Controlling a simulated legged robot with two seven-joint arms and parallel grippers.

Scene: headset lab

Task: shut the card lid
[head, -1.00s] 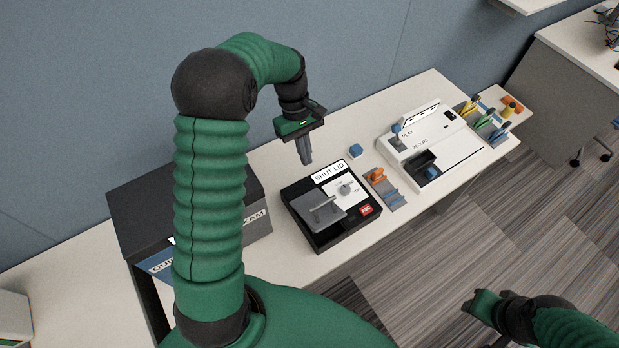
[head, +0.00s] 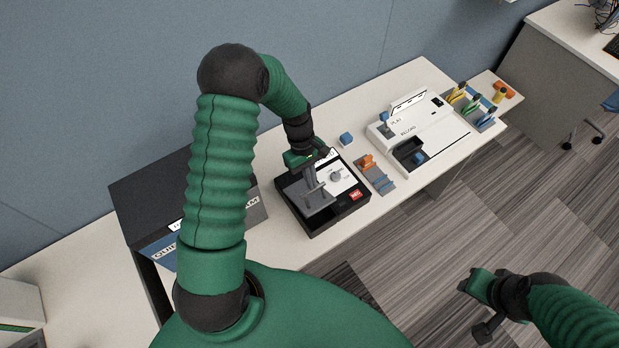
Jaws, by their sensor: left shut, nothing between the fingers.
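The black box (head: 325,222) with the "SHUT LID" label stands on the white table at the middle of the head view. Its grey card lid (head: 318,201), with a raised handle, lies on the left part of its top; how far it is open I cannot tell. My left gripper (head: 313,187) is shut and empty, its fingers pointing down at the lid and covering part of it and the label. Whether they touch the lid is unclear. My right gripper (head: 478,308) is at the lower right, over the floor, away from the table; its fingers show poorly.
A round knob (head: 336,176) and a red tag (head: 356,194) are on the box. A dark box (head: 150,205) stands to the left.

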